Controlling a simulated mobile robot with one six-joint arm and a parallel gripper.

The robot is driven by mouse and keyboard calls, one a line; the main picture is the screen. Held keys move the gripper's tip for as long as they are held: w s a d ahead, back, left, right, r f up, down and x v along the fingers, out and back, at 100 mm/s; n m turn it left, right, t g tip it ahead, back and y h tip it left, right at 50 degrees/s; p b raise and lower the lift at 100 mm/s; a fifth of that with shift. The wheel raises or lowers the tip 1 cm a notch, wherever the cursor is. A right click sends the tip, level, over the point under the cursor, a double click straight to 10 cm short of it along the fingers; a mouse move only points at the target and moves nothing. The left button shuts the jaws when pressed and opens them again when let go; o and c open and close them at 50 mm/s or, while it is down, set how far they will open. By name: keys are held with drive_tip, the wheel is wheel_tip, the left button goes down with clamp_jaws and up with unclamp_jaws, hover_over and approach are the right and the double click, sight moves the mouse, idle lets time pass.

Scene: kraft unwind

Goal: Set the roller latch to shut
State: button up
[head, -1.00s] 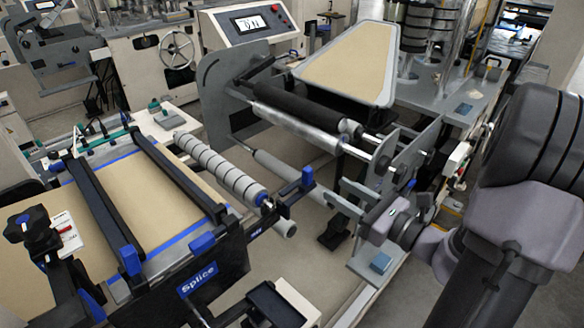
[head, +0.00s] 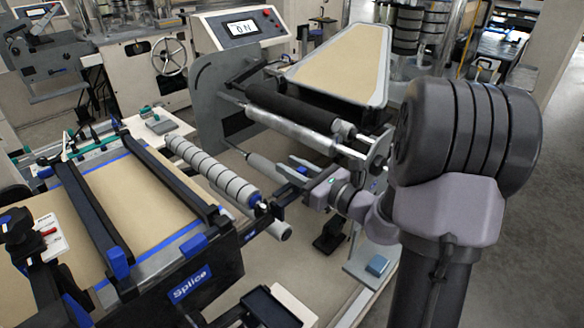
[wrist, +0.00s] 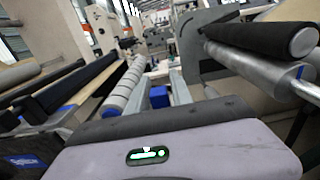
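The roller latch, a small blue handle (head: 302,171) on a black bracket, sits near the right end of the grey striped roller (head: 211,171). It also shows as a blue block (wrist: 158,97) in the wrist view. My gripper (wrist: 161,78) is open, with its two grey fingers apart and the blue block appearing between them. I cannot tell whether either finger touches it. In the head view my gripper (head: 294,170) reaches in from the right at the latch, and its body partly hides the bracket. The latch's exact position is unclear.
The splice table (head: 190,248) with black bars lies left. A black roller (head: 290,107) and a shiny metal roller (head: 290,129) stand close behind my gripper. A black tray (head: 262,306) is in front. Open floor (head: 535,215) lies at the right.

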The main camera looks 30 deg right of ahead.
clamp_jaws()
idle(1.2)
